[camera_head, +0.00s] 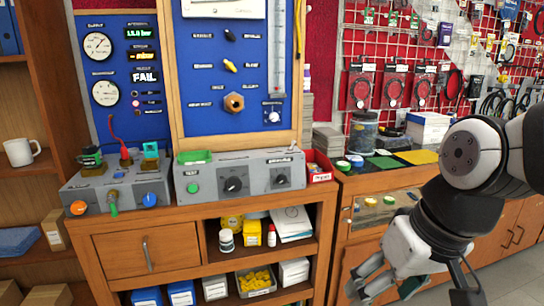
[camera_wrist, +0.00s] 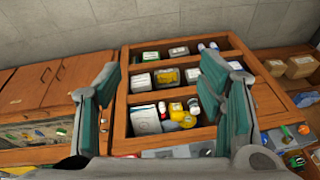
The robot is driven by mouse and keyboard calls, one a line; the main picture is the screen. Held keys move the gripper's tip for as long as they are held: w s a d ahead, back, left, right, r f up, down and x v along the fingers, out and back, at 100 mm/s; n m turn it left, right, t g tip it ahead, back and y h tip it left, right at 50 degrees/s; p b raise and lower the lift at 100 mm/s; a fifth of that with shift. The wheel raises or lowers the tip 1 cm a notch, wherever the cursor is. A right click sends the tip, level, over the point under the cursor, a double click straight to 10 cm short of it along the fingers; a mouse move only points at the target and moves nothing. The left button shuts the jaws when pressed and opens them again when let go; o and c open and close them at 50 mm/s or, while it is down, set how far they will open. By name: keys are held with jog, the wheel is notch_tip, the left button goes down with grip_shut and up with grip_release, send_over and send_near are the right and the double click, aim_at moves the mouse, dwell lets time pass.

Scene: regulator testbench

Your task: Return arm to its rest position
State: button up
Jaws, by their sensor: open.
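My arm hangs at the right of the head view, with my gripper (camera_head: 385,285) low in front of the right-hand counter's drawers. In the wrist view my gripper (camera_wrist: 168,100) shows two teal-padded fingers standing wide apart. Nothing is between the fingers; the open shelves of the bench lie beyond them. The gripper is apart from the bench and touches nothing that I can see. In the head view the fingertips are partly cut off or hidden by the gripper body.
The wooden bench (camera_head: 190,245) carries a grey control box (camera_head: 240,178) and blue gauge panels. Its shelves hold bottles, boxes and a bin of yellow parts (camera_head: 256,281). A white mug (camera_head: 21,151) stands on the left shelf. Open floor (camera_head: 510,280) shows at lower right.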

jog(key=s+d+m+g+h, duration=0.1)
jog(key=s+d+m+h, duration=0.15)
jog(key=s, duration=1.15)
notch_tip(320, 180, up, 15)
jog(key=t+p, duration=0.2)
jog(key=p, duration=1)
jog(key=shift+d+f+n+y, duration=0.2)
jog(key=shift+d+n+y, duration=0.15)
jog(key=shift+w, duration=0.15)
